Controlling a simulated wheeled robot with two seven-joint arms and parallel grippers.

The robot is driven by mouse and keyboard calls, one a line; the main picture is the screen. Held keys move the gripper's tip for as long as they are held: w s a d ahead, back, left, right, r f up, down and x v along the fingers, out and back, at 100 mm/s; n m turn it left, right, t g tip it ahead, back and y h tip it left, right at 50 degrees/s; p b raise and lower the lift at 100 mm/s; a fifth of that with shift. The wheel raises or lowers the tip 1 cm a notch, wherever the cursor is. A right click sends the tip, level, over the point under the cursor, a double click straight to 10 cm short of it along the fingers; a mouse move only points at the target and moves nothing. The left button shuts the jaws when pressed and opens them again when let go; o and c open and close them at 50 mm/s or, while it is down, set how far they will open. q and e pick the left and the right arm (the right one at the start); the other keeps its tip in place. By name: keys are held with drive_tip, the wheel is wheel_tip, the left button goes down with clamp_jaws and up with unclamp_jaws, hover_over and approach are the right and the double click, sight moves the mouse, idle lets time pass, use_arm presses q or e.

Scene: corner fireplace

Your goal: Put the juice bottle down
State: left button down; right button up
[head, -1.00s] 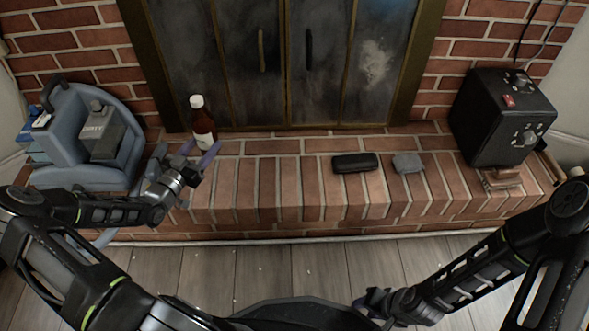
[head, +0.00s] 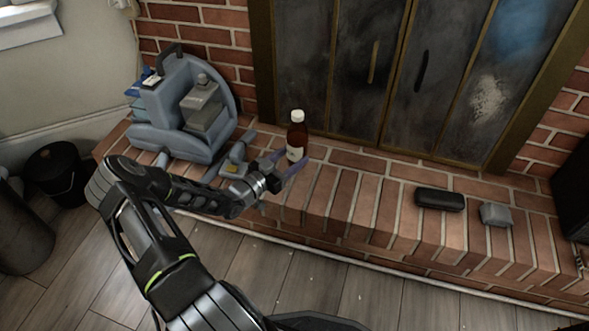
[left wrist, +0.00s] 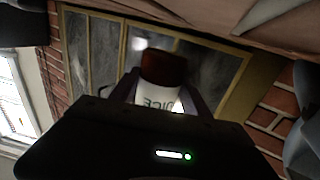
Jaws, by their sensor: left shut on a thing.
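The juice bottle (head: 297,136), dark red-brown with a white cap and a pale label, is upright over the brick hearth ledge (head: 342,207) in front of the fireplace doors. My left gripper (head: 290,166) is shut on its lower part, with purple fingers on either side. The bottle (left wrist: 160,88) also shows between the fingers in the left wrist view, where part of its label lettering is readable. I cannot tell whether its base touches the bricks. My right gripper is out of view.
A blue-grey carpet cleaner (head: 180,120) stands on the ledge to the left. A black case (head: 439,199) and a small grey object (head: 495,214) lie on the ledge to the right. Bare brick lies between bottle and case. A black bin (head: 58,172) stands on the floor at left.

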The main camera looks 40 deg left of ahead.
use_arm(q)
drive_tip(key=shift+r, duration=0.1)
wheel_tip(320, 180, down, 4)
drive_tip(key=shift+r+b, duration=0.15)
drive_tip(key=shift+b, duration=0.85)
drive_tip(key=shift+f, duration=0.25)
drive_tip(key=c, duration=0.5)
unclamp_jaws()
drive_tip(key=shift+f, duration=0.1)
